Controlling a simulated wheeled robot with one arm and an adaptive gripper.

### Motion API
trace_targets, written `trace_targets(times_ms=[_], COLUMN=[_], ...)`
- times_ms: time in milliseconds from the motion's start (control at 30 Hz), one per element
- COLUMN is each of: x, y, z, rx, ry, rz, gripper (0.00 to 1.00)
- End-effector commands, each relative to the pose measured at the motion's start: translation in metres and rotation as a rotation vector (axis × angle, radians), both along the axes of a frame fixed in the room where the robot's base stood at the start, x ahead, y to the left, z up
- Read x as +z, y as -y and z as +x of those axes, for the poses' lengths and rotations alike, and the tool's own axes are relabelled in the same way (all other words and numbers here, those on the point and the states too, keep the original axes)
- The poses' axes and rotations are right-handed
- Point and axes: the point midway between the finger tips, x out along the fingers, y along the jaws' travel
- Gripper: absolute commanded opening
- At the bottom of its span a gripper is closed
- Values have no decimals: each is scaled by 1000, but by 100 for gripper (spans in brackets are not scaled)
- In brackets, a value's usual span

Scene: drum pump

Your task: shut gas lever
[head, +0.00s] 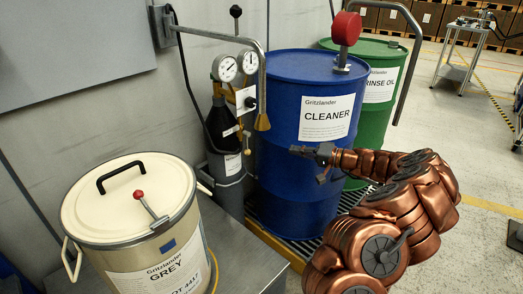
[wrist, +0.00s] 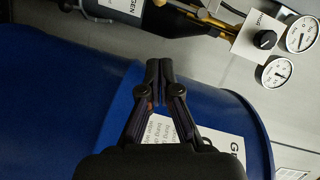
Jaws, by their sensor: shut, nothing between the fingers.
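The dark gas bottle (head: 220,130) stands in a grey holder against the wall, left of the blue drum; its labelled body (wrist: 125,12) shows at the top of the wrist view. A small yellow lever-like part (head: 247,143) hangs beside the bottle; I cannot tell its position for sure. Above it are two round gauges (head: 237,66) and a black knob (head: 250,102) on a white plate; the knob (wrist: 265,40) also shows in the wrist view. My gripper (head: 296,150) is shut and empty, in front of the blue drum and right of the bottle; its fingertips (wrist: 159,64) touch each other.
The blue CLEANER drum (head: 290,100) with a red-topped fitting (head: 346,30) stands close behind my gripper. A green RINSE OIL drum (head: 378,90) is behind it. A cream container (head: 130,210) with a red-knobbed lever stands front left. A bent pipe (head: 262,70) hangs near the gauges.

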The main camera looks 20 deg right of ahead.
Motion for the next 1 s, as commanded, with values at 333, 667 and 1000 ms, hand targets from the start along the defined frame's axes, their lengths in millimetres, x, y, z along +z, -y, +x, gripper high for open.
trace_targets(times_ms=[333,667,1000], x=[-5,-11,-21], y=[-26,-61,-95], z=[29,75,82], rx=[8,6,2], ry=[0,-1,0], rz=[0,-2,2], gripper=[0,0,0])
